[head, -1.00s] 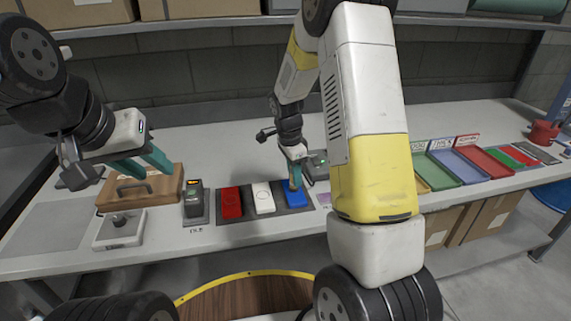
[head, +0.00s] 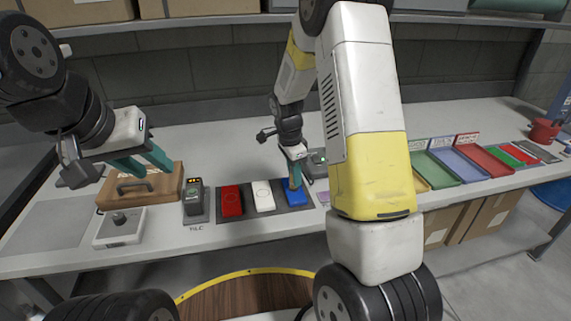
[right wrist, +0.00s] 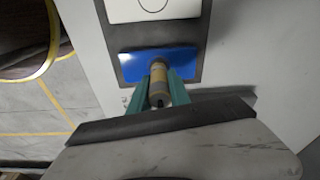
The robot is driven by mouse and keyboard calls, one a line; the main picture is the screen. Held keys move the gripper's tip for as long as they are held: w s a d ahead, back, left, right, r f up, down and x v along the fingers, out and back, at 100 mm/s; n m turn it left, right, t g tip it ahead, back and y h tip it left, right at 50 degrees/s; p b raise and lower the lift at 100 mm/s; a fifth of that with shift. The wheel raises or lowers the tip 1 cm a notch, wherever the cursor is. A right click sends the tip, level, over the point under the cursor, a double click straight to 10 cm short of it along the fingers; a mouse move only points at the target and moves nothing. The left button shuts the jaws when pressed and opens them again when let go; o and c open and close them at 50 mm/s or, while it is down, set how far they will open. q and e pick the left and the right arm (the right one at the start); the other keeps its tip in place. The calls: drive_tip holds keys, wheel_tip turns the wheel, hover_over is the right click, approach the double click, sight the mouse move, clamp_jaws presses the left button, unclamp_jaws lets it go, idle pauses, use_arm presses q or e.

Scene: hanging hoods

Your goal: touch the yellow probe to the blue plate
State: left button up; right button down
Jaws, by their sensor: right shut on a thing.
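The blue plate (head: 297,198) lies on a dark grey base at the right end of a row with a white and a red plate. My right gripper (head: 295,178) is above the blue plate, shut on the yellow probe. The right wrist view shows the probe (right wrist: 159,84) between the teal fingers (right wrist: 162,92), its far end over the blue plate (right wrist: 135,66). I cannot tell whether the tip touches the plate. My left gripper (head: 141,162) is open and empty, above a brown case.
The red plate (head: 231,201) and white plate (head: 263,195) sit left of the blue one. A dark handheld device (head: 194,203), the brown case (head: 150,190) and a grey box with a knob (head: 120,228) stand farther left. Coloured trays (head: 459,166) lie to the right.

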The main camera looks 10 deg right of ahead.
drive_tip(key=shift+f, duration=0.1)
idle(0.3)
drive_tip(key=shift+r, duration=3.55)
